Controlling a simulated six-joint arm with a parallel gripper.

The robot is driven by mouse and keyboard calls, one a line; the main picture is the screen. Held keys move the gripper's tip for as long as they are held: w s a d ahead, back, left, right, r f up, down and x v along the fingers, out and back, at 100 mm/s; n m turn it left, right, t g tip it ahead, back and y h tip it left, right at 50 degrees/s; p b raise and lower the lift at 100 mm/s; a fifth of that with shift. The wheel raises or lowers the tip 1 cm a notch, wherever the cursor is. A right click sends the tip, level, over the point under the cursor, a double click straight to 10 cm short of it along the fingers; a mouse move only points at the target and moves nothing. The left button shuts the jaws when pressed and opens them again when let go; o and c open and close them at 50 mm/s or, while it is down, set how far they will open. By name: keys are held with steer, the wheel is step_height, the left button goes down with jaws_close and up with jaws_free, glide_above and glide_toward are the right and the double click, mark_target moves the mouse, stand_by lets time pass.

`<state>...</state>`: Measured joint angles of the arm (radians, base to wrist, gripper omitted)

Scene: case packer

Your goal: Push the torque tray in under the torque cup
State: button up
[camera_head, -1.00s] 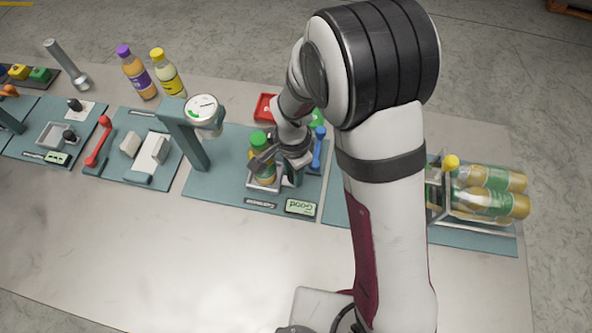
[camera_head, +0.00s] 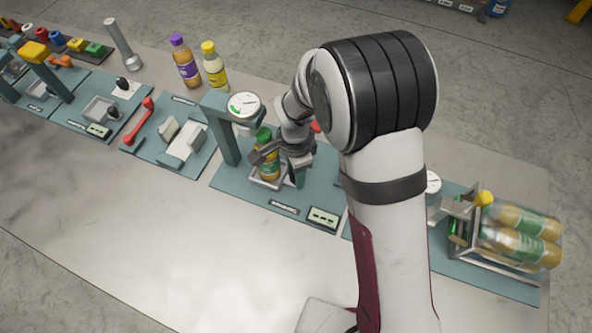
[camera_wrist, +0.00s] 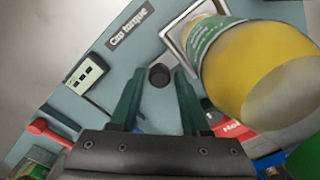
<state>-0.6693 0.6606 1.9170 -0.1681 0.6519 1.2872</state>
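The torque tray (camera_head: 270,184), a small grey metal tray, carries an upright juice bottle (camera_head: 269,167) with a green cap. The torque cup (camera_head: 246,130) hangs under the round dial on a teal post, just up and left of the cap in the head view. My gripper (camera_head: 268,152) is low beside the bottle, partly hidden by the arm. In the wrist view its two teal fingers (camera_wrist: 158,80) stand apart, with a dark round knob (camera_wrist: 159,74) between their tips and gaps on both sides. The bottle (camera_wrist: 255,75) and tray rim (camera_wrist: 172,36) are right of the fingers.
The post (camera_head: 231,145) stands left of the bottle. A small display (camera_head: 323,217) lies in front. Two bottles (camera_head: 198,64) stand behind, and a crate with bottles (camera_head: 510,264) is at right. A red handle (camera_head: 137,122) is at left. The front tabletop is clear.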

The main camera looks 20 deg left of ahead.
step_height(320, 180, up, 16)
steer(key=shift+o, duration=0.5)
steer(key=shift+f, duration=0.1)
steer(key=shift+o, duration=0.8)
steer(key=shift+d+n, duration=0.1)
steer(key=shift+n, duration=0.5)
step_height(320, 180, down, 16)
steer(key=n, duration=1.3)
steer(key=shift+y, duration=0.3)
steer(key=shift+c, duration=0.2)
